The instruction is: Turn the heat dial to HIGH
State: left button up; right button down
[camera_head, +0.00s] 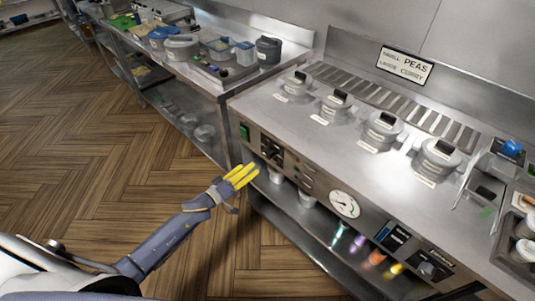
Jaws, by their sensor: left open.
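My left gripper (240,175), with yellow fingers, is open and empty in the head view. It is in front of the left end of the steel range's front panel (314,187), apart from any dial as far as I can tell. A dark control (271,151) sits on that panel just above and right of the fingers. Another dark knob (429,269) is at the panel's right end. A round white gauge (343,204) is between them. The labels are too small to read, so I cannot tell which knob is the heat dial or its setting. My right gripper is out of view.
Several lidded pots (335,104) stand in a row on the range top. A green switch (244,132) is at the panel's left end. A lower shelf (318,238) holds cups and coloured items. A steel counter (207,84) with containers continues left. The wooden floor (90,150) is clear.

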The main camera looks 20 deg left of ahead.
aim_at(266, 154)
pick_arm(q)
jog(key=x, duration=1.1)
jog(key=shift+w+d, duration=0.1)
jog(key=shift+w, duration=0.05)
jog(key=shift+c, duration=0.3)
jog(key=c, duration=1.2)
